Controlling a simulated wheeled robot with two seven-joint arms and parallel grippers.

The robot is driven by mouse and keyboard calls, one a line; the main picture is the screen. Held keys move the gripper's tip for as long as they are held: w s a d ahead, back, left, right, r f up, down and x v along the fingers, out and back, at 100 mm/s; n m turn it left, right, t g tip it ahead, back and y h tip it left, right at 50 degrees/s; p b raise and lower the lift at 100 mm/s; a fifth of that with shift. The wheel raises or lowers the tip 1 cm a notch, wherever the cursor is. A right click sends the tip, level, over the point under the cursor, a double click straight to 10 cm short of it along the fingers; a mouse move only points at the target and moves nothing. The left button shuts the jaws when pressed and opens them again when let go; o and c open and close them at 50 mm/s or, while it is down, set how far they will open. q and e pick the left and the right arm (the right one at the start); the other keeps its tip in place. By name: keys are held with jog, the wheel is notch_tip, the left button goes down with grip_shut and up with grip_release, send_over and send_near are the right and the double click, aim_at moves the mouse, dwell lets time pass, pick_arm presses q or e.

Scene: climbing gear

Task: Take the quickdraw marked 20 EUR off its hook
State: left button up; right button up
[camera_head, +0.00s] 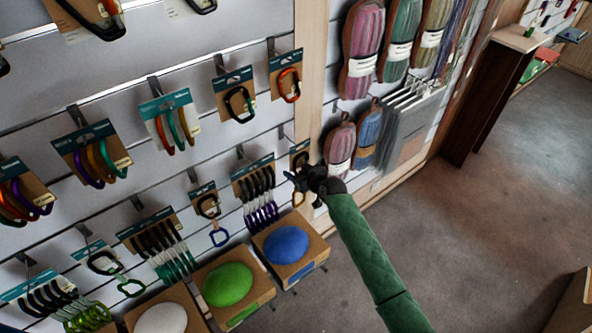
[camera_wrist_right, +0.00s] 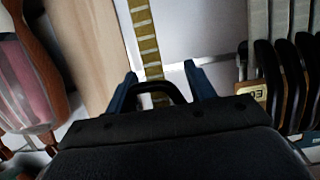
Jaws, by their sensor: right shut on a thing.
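My right gripper (camera_head: 298,180) is at the rightmost card of the lower row, beside the wooden post. It is shut on a single quickdraw (camera_head: 300,160) with a black upper carabiner; an orange lower carabiner (camera_head: 298,199) shows below the gripper. In the right wrist view, the black loop (camera_wrist_right: 165,88) of the quickdraw lies between the two blue fingertips (camera_wrist_right: 160,82). The quickdraw's brown card is still at the wall, and the gripper hides part of it. I cannot read a 20 EUR mark on it. My left gripper is not in view.
A pack of several quickdraws (camera_head: 258,190) hangs close left of my gripper; it also shows in the right wrist view (camera_wrist_right: 290,80). Below stand boxes with a blue hold (camera_head: 287,244) and a green hold (camera_head: 228,284). Rope bundles (camera_head: 340,148) hang right of the post.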

jog(key=shift+s+d, duration=0.1)
jog(key=shift+s, duration=0.05)
jog(key=s+d+p, duration=0.1)
jog(key=s+d, duration=0.3)
jog(key=s, duration=0.1)
jog(key=shift+s+r+p, duration=0.15)
jog(key=shift+r+p, duration=0.05)
jog(key=shift+p, duration=0.1)
dwell(1.5)
dwell(0.6)
